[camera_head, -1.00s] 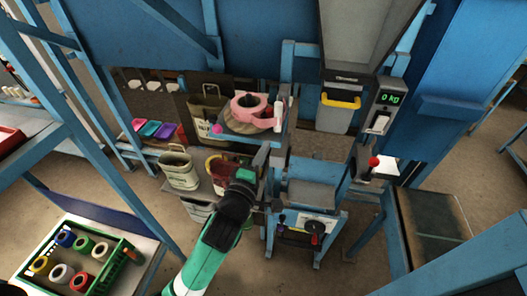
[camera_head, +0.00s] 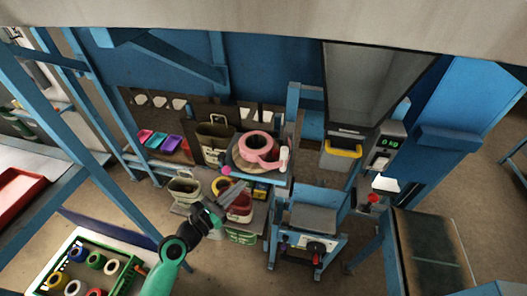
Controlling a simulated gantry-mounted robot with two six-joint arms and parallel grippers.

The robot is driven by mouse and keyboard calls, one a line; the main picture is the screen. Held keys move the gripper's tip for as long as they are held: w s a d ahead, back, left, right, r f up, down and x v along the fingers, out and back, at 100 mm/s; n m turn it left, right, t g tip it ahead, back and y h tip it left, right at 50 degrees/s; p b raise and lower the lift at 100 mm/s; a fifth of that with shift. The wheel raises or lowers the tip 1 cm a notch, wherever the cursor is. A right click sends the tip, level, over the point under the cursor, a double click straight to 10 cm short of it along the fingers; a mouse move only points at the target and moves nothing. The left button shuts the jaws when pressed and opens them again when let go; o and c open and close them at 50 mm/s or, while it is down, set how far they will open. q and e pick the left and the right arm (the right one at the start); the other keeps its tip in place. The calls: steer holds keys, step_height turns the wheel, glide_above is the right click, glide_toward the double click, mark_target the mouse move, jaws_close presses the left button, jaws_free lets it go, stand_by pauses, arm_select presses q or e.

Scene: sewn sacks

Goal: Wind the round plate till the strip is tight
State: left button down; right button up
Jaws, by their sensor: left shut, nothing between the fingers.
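Whether the strip is slack or tight is hard to tell. A small pink knob (camera_head: 226,170) shows at the plate's front left edge. My left gripper (camera_head: 214,208) is shut and empty, in front of and below the plate, apart from it. My right gripper is out of view.
A hopper (camera_head: 370,85) with a yellow handle and a scale are at right. A green crate (camera_head: 128,272) of coloured rolls is lower left.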

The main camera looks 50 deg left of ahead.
mark_target(268, 166)
arm_select(q)
steer(key=w, duration=0.4)
steer(key=w+a+b, duration=0.1)
steer(key=w, duration=0.9)
steer(key=shift+a+f+b, duration=0.15)
steer(key=shift+a+b, duration=0.15)
steer(key=shift+b, duration=0.05)
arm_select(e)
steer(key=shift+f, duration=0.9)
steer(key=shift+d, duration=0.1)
